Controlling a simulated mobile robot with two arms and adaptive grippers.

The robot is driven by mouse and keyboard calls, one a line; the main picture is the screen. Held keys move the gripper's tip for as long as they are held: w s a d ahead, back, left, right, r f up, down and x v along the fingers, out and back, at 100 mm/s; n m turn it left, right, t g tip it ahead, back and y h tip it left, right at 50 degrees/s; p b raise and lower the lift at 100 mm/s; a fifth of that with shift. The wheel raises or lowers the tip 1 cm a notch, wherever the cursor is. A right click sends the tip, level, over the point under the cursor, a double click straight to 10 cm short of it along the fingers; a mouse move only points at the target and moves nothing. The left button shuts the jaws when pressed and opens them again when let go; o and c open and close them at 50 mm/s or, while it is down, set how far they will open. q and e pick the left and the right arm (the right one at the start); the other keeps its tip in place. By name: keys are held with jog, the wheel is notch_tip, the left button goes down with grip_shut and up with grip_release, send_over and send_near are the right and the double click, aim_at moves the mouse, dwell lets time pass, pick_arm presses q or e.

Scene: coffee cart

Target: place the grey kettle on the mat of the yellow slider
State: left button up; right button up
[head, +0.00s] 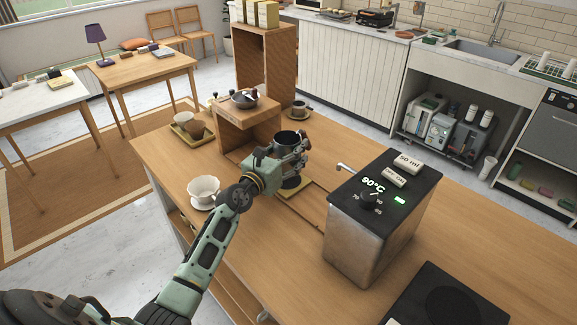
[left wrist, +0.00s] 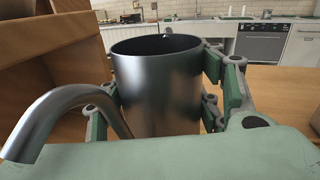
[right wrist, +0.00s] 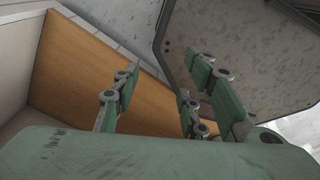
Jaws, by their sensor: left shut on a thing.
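The grey kettle (head: 287,138) is a dark metallic cylinder with an open top. My left gripper (head: 298,157) is shut around its side, above the counter. In the left wrist view the kettle (left wrist: 160,88) stands upright between the fingers, with its curved spout (left wrist: 62,103) to the left. A yellowish mat (head: 287,192) lies on the counter just below the kettle. The gripper hides part of the kettle, and I cannot tell whether its base touches the mat. My right gripper (right wrist: 158,95) is open and empty, seen only in the right wrist view.
A wooden stand (head: 232,117) with a bowl is close behind the kettle. A metal water boiler (head: 372,225) showing 90°C stands to the right. A white dripper (head: 203,189) on a saucer is at the left, and a tray (head: 180,138) behind it.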

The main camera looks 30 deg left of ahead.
pick_arm(q)
notch_tip(320, 180, down, 3)
jog(key=shift+f+b, duration=0.15)
jog(key=shift+b, duration=0.9)
jog(key=shift+f, duration=0.15)
pick_arm(e)
jog(key=shift+w+d+f, duration=0.1)
jog(key=shift+w+f, duration=0.25)
jog(key=shift+f, duration=0.3)
jog(key=shift+w+d+f, duration=0.1)
jog(key=shift+w+f, duration=0.2)
jog(key=shift+f, duration=0.3)
pick_arm(q)
jog(key=o, duration=1.6)
jog(key=shift+f, duration=0.15)
pick_arm(e)
jog(key=shift+s+d, duration=0.1)
jog(key=shift+s, duration=0.1)
pick_arm(q)
jog(key=shift+s+r, duration=0.1)
jog(key=shift+r, duration=0.1)
jog(key=s, duration=0.8)
jog(key=s+a, duration=0.1)
jog(key=s, duration=0.3)
jog(key=shift+p, duration=0.35)
pick_arm(e)
jog(key=shift+s+a+r, duration=0.1)
jog(key=shift+a+r, duration=0.1)
jog(key=shift+r, duration=0.2)
